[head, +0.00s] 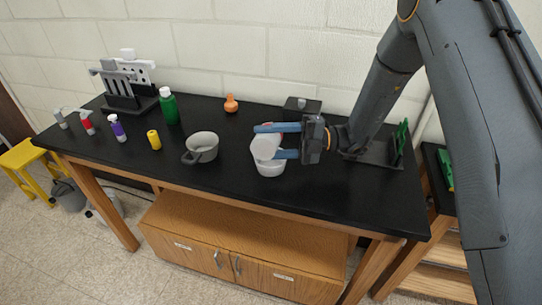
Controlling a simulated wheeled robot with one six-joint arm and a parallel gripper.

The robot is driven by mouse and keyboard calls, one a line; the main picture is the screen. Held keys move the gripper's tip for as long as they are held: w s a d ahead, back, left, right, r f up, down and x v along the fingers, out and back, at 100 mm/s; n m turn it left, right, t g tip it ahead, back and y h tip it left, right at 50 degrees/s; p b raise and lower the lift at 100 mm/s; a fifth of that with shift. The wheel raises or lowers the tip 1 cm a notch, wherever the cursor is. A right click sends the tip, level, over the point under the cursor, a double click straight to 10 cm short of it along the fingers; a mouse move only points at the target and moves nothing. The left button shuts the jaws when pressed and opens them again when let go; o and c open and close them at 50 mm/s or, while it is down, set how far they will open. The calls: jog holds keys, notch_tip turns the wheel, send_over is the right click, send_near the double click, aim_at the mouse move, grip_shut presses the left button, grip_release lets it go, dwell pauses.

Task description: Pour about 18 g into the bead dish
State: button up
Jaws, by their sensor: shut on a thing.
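My gripper (276,141) has blue fingers and is shut on a white cup (264,147). The cup is tilted well over, its mouth toward the lower left. A pale round dish (271,169), which looks like the bead dish, stands on the black bench top directly below the cup. The cup overlaps the dish's far rim in this view, so I cannot tell whether they touch. I cannot make out any beads in the cup or dish, nor any falling.
A grey handled pot (202,147) stands left of the dish. A yellow bottle (153,139), a green bottle (168,106) and a tool rack (128,85) are farther left. An orange flask (231,103) is behind. A black stand (375,152) is at right.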

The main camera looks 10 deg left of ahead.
jog(key=shift+w+r+m+y+p, duration=0.3)
jog(key=shift+r+m+p, duration=0.35)
jog(key=shift+r, duration=0.25)
dwell(1.6)
